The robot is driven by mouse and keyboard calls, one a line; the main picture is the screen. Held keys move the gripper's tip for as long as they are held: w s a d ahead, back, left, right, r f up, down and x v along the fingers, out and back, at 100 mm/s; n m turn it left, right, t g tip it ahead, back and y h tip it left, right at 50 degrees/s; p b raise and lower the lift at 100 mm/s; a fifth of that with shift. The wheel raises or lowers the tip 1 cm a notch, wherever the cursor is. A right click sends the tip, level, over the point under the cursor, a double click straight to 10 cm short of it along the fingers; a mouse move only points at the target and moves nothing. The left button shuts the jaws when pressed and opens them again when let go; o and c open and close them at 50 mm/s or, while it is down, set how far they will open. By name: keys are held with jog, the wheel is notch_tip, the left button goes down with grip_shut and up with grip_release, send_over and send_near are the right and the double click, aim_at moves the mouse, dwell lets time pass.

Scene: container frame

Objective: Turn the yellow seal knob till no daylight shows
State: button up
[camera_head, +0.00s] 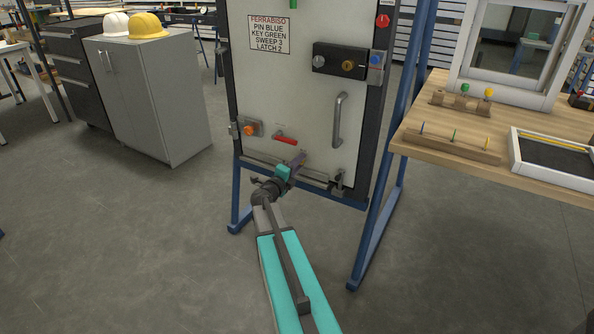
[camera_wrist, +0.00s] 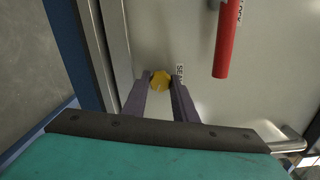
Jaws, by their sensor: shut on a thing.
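The yellow seal knob (camera_wrist: 160,81) sits low on the pale door panel (camera_head: 313,98), beside a small label that reads SEAL in part. My gripper (camera_wrist: 160,85) has one finger on each side of the knob and is shut on it. In the head view my gripper (camera_head: 299,160) reaches the door's lower part and hides the knob. A metal strip (camera_head: 262,163) runs along the door's bottom edge; it also shows in the wrist view (camera_wrist: 116,45). I cannot tell whether daylight shows under it.
A red lever (camera_head: 285,138) is just above my gripper, with an orange knob (camera_head: 249,130) to its left. A vertical handle (camera_head: 340,120) and a black lock plate (camera_head: 347,61) are higher. Blue frame legs (camera_head: 370,242) flank the door. A wooden bench (camera_head: 440,150) stands right.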

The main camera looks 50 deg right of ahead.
jog(key=m+b, duration=0.2)
jog(key=m, duration=0.1)
jog(key=m+b, duration=0.1)
jog(key=shift+s+d+f+m, duration=0.15)
jog(key=shift+s+f+m, duration=0.1)
jog(key=shift+s+m, duration=0.15)
jog(key=shift+w+r+m+b, duration=0.1)
jog(key=shift+r+m+b, duration=0.1)
jog(key=shift+m+b, duration=1.1)
jog(key=o, duration=1)
jog(key=shift+o, duration=0.2)
jog(key=shift+w, duration=0.15)
jog(key=p+v, duration=0.3)
jog(key=v, duration=1.1)
